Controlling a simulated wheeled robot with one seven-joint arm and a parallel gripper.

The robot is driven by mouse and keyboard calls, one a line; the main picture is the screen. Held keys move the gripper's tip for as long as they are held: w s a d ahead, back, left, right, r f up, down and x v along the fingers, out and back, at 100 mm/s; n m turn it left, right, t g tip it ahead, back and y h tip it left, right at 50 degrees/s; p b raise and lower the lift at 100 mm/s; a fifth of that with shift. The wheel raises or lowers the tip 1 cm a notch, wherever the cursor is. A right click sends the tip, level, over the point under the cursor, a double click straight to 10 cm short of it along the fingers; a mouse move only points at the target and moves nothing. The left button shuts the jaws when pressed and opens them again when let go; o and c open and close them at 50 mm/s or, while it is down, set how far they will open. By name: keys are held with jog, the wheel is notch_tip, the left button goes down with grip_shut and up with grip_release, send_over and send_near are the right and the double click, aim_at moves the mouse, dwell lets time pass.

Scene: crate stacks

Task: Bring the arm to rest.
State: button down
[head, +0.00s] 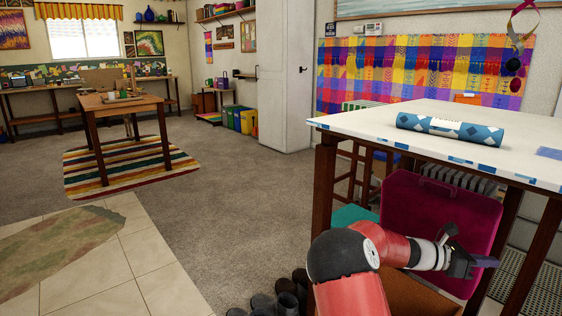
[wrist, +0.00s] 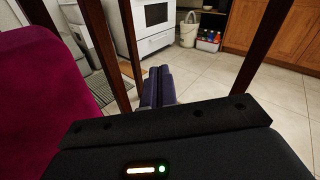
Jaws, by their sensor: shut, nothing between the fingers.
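My red and black arm reaches in from the bottom of the head view toward the right. My gripper (head: 484,262) is at its end, below the level of the white table top and in front of a magenta case (head: 455,205). In the wrist view my gripper (wrist: 158,72) shows its two dark fingers together with nothing between them. The magenta case also fills the left edge of the wrist view (wrist: 35,100). I cannot tell whether the arm touches the case.
A white-topped table (head: 375,122) with dark legs stands close at right, a blue patterned roll (head: 450,131) on it. Dark boots (head: 285,295) stand beside my arm. Open carpet (head: 225,190) lies left. In the wrist view, a white oven (wrist: 153,30) stands beyond the table legs.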

jog(key=s+a+f+m+t+y, duration=0.2)
jog(key=s+a+f+m+y, duration=0.1)
jog(key=s+a+m+y, duration=0.8)
jog(key=s+a+r+m+t+y, duration=0.2)
jog(key=s+a, duration=0.2)
jog(key=a, duration=0.4)
jog(key=s+a+r+m+t+y, duration=0.2)
jog(key=s+a, duration=0.2)
jog(key=a, duration=0.5)
jog(key=s+a+r+m+t+y, duration=0.2)
jog(key=s+a, duration=0.3)
jog(key=a, duration=0.3)
jog(key=shift+a+m+t, duration=0.3)
jog(key=shift+m+t, duration=0.1)
jog(key=shift+t, duration=0.2)
